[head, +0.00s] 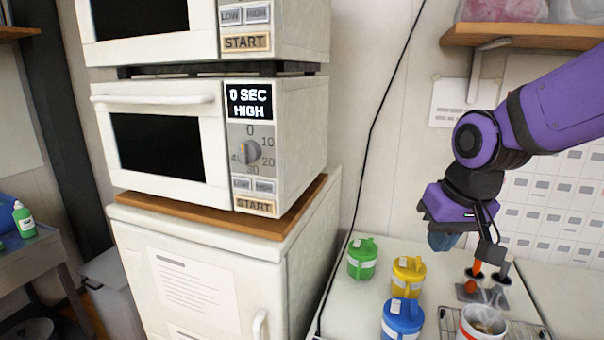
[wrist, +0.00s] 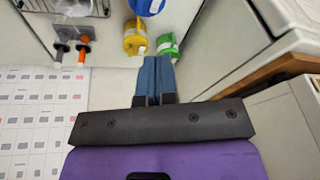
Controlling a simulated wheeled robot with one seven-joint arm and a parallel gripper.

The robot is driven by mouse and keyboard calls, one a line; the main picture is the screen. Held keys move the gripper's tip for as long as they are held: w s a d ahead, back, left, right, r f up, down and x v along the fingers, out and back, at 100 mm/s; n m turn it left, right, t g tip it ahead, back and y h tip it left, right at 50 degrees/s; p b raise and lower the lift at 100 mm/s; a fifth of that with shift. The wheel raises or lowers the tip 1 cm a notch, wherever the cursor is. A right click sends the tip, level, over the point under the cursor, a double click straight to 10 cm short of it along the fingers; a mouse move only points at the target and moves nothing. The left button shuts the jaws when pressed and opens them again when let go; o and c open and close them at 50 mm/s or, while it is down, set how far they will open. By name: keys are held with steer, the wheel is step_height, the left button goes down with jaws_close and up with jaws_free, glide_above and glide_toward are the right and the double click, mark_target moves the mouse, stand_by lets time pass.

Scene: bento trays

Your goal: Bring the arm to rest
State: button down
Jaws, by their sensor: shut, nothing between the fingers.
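My gripper (head: 441,241) is at the right of the head view, at the end of my purple arm, above the far part of the white counter (head: 349,306). In the wrist view its blue fingers (wrist: 158,62) are together, with nothing between them. A yellow jar (head: 408,277) and a green jar (head: 362,259) stand on the counter below and to the left of the gripper. A blue jar (head: 402,319) stands nearer. The gripper appears apart from all of them.
Two stacked microwaves stand at left on a white cabinet (head: 300,265); the lower microwave (head: 215,150) reads 0 SEC HIGH. A wire rack with a white tub (head: 470,333) and two upright-handled tools in a holder (head: 487,296) are on the counter. A shelf (head: 520,35) hangs above.

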steer(key=s+d+r+t, duration=0.1)
steer(key=s+d+r, duration=0.2)
steer(key=s, duration=0.3)
steer(key=s+d+r+t+h, duration=0.1)
steer(key=s+d+r, duration=0.3)
steer(key=s, duration=0.3)
steer(key=shift+d+r+m, duration=0.15)
steer(key=shift+d+m, duration=0.25)
steer(key=shift+d, duration=0.15)
